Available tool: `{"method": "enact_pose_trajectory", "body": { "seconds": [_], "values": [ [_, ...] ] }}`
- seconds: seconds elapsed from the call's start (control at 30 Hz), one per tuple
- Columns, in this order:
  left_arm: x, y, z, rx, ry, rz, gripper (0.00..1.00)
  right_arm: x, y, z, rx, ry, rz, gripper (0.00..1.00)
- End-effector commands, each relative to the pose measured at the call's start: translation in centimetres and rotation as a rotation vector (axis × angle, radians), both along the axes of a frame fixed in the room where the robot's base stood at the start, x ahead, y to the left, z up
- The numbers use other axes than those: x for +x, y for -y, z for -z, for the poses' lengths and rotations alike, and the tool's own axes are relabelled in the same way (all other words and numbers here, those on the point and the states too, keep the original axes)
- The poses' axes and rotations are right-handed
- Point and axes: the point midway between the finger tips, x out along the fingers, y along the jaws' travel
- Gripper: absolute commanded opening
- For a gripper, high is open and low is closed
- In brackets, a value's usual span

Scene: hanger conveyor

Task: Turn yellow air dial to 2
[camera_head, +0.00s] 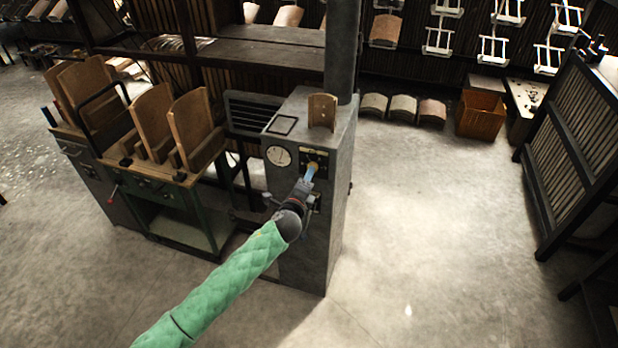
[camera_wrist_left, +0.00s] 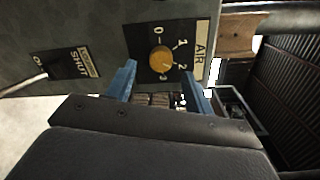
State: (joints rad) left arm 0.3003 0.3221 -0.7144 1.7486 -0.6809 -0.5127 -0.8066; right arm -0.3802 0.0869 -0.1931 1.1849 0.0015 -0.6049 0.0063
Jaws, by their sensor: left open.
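In the head view my left gripper (camera_head: 309,174) is in front of the grey cabinet's panel and partly hides the dial. My right gripper is not in view.
The grey cabinet (camera_head: 325,240) carries a round gauge (camera_head: 279,156) and a brown curved piece (camera_head: 322,112) on top. A workbench (camera_head: 160,175) with wooden pieces stands left. Floor right of the cabinet is clear.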

Motion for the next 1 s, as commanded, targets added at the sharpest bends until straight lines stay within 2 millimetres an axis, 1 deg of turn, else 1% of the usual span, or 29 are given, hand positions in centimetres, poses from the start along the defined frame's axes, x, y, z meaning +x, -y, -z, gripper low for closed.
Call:
{"method": "enact_pose_trajectory", "body": {
  "seconds": [0.03,0.2,0.4,1.0],
  "values": [
    [-0.8,-0.2,0.3,0.0,0.001,0.001,0.53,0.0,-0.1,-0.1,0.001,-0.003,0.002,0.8],
    [-2.9,-0.9,0.2,0.001,0.0,0.001,0.53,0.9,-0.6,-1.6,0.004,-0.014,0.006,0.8],
    [-4.3,-1.3,-0.1,0.0,-0.001,0.0,0.53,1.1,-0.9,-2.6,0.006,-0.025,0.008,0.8],
    [-4.4,-1.3,-0.2,-0.018,-0.005,-0.001,0.53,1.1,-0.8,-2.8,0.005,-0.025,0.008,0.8]
  ]
}}
